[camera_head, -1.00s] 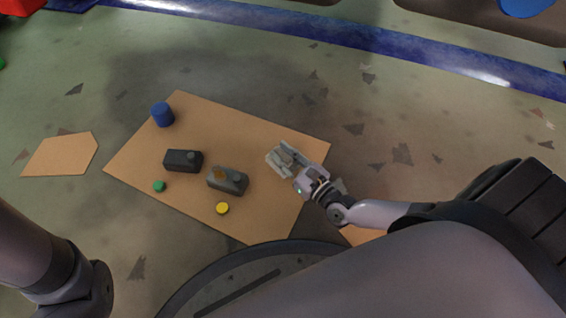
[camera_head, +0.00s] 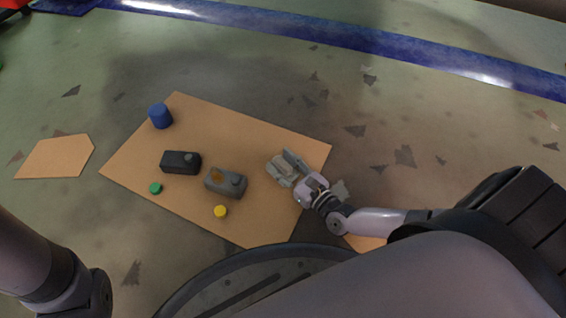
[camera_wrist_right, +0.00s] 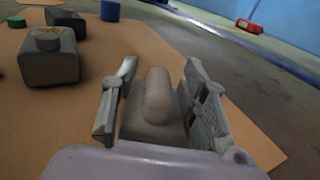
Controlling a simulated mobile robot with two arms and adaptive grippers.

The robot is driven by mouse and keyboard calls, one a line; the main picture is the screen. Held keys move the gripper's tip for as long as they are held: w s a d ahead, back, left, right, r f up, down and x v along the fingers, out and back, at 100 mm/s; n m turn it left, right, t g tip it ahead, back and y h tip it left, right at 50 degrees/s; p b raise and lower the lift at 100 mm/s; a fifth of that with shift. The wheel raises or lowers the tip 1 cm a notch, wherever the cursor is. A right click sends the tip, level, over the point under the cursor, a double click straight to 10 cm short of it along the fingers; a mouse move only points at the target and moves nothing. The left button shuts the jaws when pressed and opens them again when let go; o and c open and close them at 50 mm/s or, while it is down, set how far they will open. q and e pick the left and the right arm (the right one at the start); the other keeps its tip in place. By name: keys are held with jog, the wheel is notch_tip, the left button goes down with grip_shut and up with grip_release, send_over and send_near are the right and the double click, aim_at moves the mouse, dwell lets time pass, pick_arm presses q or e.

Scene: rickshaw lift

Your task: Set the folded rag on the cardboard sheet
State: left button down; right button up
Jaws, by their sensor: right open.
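The folded rag (camera_head: 283,172) is a small beige-grey bundle at the right side of the cardboard sheet (camera_head: 265,135). It appears to lie on the sheet, though contact underneath is hidden. My right gripper (camera_head: 287,166) is open around it. In the right wrist view, the rag (camera_wrist_right: 157,98) sits between the two spread fingers of the gripper (camera_wrist_right: 155,100), with gaps at its sides. The cardboard (camera_wrist_right: 40,120) spreads out beneath and to the left. My left gripper is out of view; only part of my left arm shows.
A smaller cardboard piece (camera_head: 56,157) lies left. A blue strip (camera_head: 300,42) crosses the floor behind.

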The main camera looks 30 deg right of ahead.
jog(key=shift+r, duration=0.15)
jog(key=p+v, duration=0.4)
jog(key=v, duration=0.7)
jog(key=shift+s+p, duration=0.2)
jog(key=shift+p, duration=0.2)
jog(key=shift+s+d, duration=0.1)
jog(key=shift+s, duration=0.2)
